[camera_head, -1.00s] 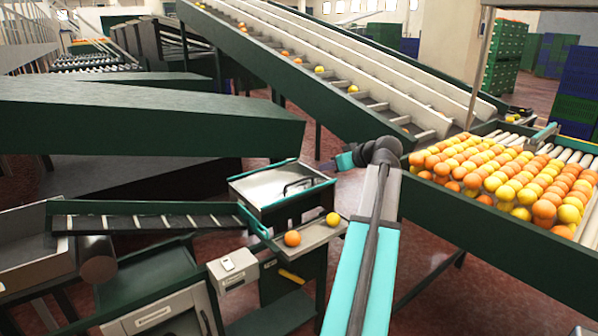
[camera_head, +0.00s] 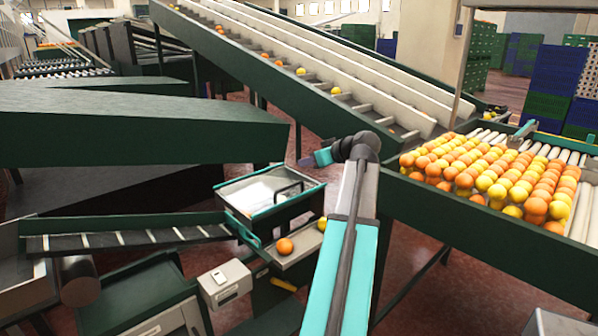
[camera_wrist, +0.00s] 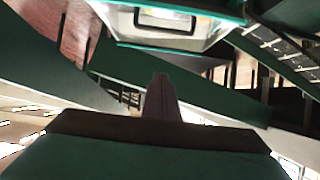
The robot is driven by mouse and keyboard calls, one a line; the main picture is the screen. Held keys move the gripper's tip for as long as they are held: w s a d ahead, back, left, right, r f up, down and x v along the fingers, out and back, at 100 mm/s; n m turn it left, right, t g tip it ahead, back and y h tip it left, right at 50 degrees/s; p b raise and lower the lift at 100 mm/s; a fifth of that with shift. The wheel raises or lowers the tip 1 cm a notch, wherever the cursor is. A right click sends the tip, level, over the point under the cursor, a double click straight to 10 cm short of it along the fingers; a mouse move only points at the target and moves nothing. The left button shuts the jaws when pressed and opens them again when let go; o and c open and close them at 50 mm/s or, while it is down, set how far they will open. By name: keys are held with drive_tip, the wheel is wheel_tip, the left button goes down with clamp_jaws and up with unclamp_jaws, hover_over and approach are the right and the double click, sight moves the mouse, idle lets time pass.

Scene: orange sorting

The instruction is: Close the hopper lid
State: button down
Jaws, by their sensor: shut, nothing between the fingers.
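The hopper (camera_head: 291,220) is a dark green box with a teal rim, left of my forearm in the head view. Its top shows a pale, shiny metal surface with a dark bar handle (camera_head: 289,190). I cannot tell the exact angle of the lid. My gripper (camera_head: 303,161) is shut and empty, above the far right side of the hopper, apart from the handle in the picture. In the wrist view my shut fingers (camera_wrist: 161,84) point toward a teal-edged box (camera_wrist: 165,44) with a bright top, likely the hopper.
A small tray (camera_head: 305,241) beside the hopper holds an orange and a yellow fruit. A narrow conveyor (camera_head: 125,238) meets the hopper from the left. A sorting table (camera_head: 430,208) full of fruit stands at right; a sloped conveyor (camera_head: 290,105) rises behind.

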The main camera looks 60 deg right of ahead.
drive_tip(key=p+x, duration=0.3)
drive_tip(key=x, duration=0.6)
drive_tip(key=p, duration=0.1)
hover_over(292, 199)
drive_tip(key=d, duration=0.1)
drive_tip(key=shift+w+f, duration=0.15)
drive_tip(key=shift+f, duration=0.9)
drive_tip(key=shift+w+f, duration=0.1)
drive_tip(key=shift+f, duration=1)
drive_tip(key=shift+f, duration=0.15)
